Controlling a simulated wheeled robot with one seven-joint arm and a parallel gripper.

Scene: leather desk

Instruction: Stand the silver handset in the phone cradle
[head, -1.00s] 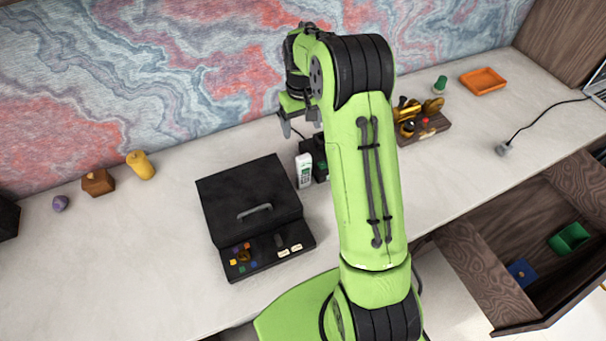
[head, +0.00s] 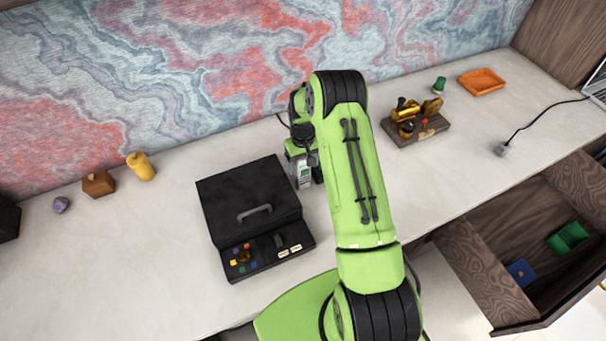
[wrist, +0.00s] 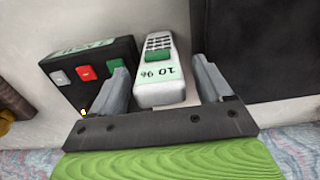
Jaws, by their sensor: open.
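The silver handset (wrist: 160,68), with a keypad and a small green display, shows in the wrist view between my fingers. In the head view the handset (head: 304,177) is partly covered by my arm. My gripper (wrist: 157,62) is open, with one finger on each side of the handset; I cannot tell whether they touch it. A black phone unit with grey, red and green buttons (wrist: 92,72), seemingly the cradle, is beside the handset, just outside one finger. Whether the handset stands in it or only beside it is unclear. In the head view my arm mostly hides this unit.
A black case with a handle (head: 232,192) stands close on the handset's left. A brass device on a wooden base (head: 418,130) and an orange tray (head: 482,81) are to the right. An open drawer (head: 510,235) juts out at right.

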